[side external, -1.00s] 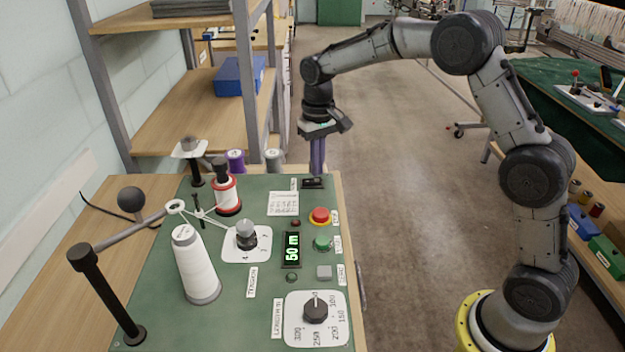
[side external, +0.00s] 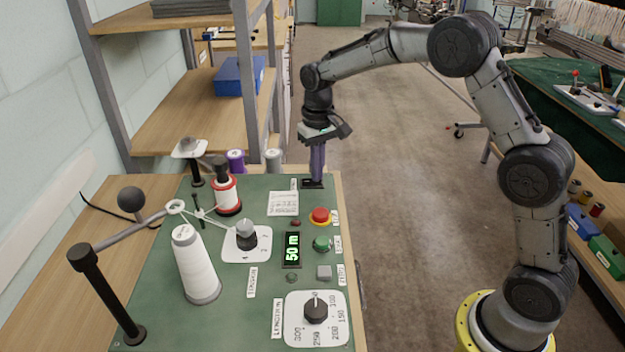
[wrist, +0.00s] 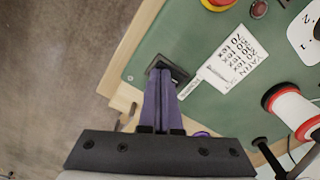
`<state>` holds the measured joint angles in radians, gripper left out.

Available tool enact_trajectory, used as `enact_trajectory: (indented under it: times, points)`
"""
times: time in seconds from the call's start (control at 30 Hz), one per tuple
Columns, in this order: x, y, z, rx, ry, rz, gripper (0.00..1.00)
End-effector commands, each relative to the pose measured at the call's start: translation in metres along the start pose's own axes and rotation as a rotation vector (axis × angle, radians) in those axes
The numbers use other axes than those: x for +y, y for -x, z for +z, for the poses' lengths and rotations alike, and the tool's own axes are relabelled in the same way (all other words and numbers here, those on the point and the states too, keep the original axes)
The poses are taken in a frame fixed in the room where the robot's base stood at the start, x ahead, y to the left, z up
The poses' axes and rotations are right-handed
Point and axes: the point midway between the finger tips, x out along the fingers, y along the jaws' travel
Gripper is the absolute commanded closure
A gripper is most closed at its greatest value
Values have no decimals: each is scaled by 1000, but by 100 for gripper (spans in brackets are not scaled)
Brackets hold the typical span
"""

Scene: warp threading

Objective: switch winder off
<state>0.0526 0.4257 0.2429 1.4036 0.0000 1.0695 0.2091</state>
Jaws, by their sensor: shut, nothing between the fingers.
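The winder is a green panel (side external: 265,270) with knobs, buttons and a display (side external: 292,249) reading 50 m. A small black switch (side external: 306,184) sits at the panel's far right corner. My gripper (side external: 317,184) points down at this switch with its purple fingers together and nothing between them. In the wrist view the fingertips (wrist: 160,72) reach the black switch (wrist: 183,73) and cover part of it. Touching looks likely, but I cannot tell for certain. The switch's rocker position is hidden by the fingers.
A red button (side external: 320,215), a green button (side external: 322,243) and a dial (side external: 316,311) are nearer on the panel. A red-white spool (side external: 227,194) and a white cone (side external: 196,264) stand left. Shelving (side external: 200,110) rises behind; open floor lies right.

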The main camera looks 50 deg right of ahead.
Motion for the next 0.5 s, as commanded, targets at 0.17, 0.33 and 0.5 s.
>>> enact_trajectory:
  times: [0.17,0.33,0.5]
  points:
    - [0,-3,0,-1,0,0,100]
    - [0,-5,0,-1,0,0,100]
    - [0,-8,0,-2,0,0,100]
